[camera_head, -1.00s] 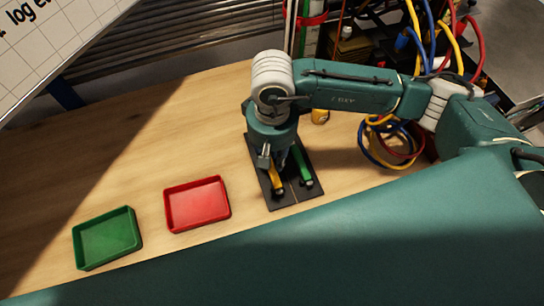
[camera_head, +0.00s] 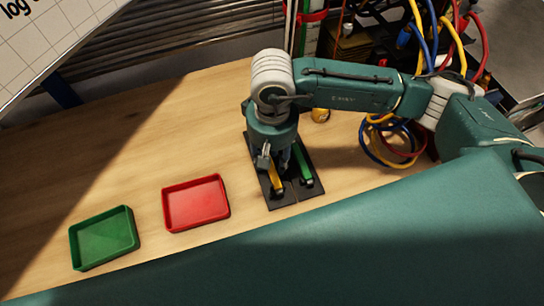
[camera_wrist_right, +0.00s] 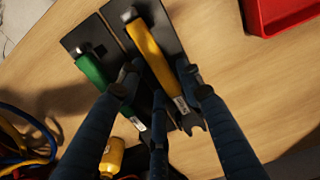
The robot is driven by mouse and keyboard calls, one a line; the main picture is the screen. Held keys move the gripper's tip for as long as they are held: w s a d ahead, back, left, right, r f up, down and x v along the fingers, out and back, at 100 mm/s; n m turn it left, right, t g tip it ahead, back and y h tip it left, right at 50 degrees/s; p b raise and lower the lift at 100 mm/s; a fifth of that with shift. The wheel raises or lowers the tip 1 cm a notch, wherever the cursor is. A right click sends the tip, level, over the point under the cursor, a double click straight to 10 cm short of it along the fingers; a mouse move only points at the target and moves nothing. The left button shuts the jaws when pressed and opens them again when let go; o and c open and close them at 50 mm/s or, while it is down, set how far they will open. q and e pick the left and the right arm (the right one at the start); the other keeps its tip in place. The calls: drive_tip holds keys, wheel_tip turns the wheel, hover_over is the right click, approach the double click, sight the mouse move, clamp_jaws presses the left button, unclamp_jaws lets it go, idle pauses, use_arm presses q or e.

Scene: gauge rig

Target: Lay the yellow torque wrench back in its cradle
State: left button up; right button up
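The yellow torque wrench (camera_head: 276,181) lies along the left part of the black cradle (camera_head: 287,198), beside a green-handled tool (camera_head: 303,166). In the right wrist view the yellow wrench (camera_wrist_right: 152,52) lies over the dark cradle (camera_wrist_right: 185,42), with the green tool (camera_wrist_right: 92,72) to its left. My right gripper (camera_wrist_right: 158,76) is open, its fingertips spread on either side of the yellow wrench with gaps showing. In the head view the right gripper (camera_head: 273,162) points down over the cradle and hides part of the wrench. My left gripper is not in view.
A red tray (camera_head: 196,226) and a green tray (camera_head: 104,258) stand left of the cradle. Coiled cables (camera_head: 385,155) and a small yellow container (camera_head: 320,116) are behind and to the right. The wooden table (camera_head: 150,150) is clear at the left back.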

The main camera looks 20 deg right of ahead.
idle(0.3)
wheel_tip(320, 180, up, 12)
idle(0.4)
idle(0.4)
